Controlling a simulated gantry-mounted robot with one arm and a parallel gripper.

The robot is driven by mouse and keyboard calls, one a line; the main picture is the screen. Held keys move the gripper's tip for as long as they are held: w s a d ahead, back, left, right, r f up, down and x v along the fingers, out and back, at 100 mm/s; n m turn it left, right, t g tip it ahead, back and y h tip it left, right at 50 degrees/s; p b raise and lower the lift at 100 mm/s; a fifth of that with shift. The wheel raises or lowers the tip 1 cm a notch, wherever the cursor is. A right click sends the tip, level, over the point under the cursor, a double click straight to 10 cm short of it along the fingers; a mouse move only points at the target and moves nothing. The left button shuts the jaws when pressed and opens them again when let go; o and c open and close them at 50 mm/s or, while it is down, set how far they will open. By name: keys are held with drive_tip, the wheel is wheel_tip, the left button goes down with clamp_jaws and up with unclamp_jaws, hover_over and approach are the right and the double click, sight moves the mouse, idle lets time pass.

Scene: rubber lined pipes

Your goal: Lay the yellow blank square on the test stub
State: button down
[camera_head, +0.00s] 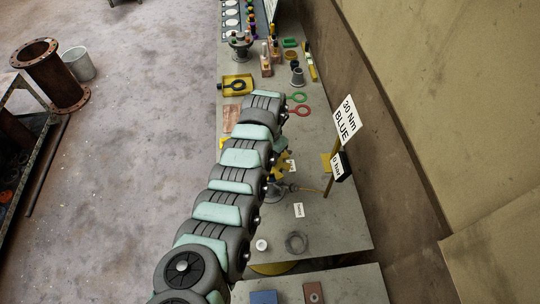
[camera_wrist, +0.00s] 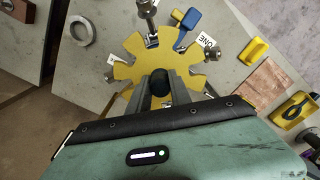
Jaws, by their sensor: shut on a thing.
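The yellow blank (camera_wrist: 137,62) is a flat disc with open notches around its rim. My gripper (camera_wrist: 160,85) is shut on the black knob at its middle. In the head view my arm hides the gripper and most of the blank, and only a yellow edge (camera_head: 284,168) shows. In the wrist view metal bolts show at several notches around the rim. The test stub is not clearly visible; the blank covers what lies beneath it. I cannot tell whether the blank touches it or is level.
A metal rod (camera_wrist: 147,12) stands at the disc's far edge beside a blue-handled tool (camera_wrist: 187,26). A loose grey ring (camera_head: 296,242) lies on the bench's front part. A sign (camera_head: 347,120) reads "20 Nm BLUE" on a post at the right. A yellow tray (camera_head: 226,86) stands farther back.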

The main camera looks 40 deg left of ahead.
drive_tip(key=shift+f+b, duration=1.55)
drive_tip(key=shift+f, duration=1.25)
drive_tip(key=shift+f, duration=0.15)
drive_tip(key=c, duration=1.1)
unclamp_jaws()
drive_tip(key=shift+w+r+p, duration=0.1)
drive_tip(key=shift+r+p, duration=2.65)
drive_tip(key=shift+r, duration=0.8)
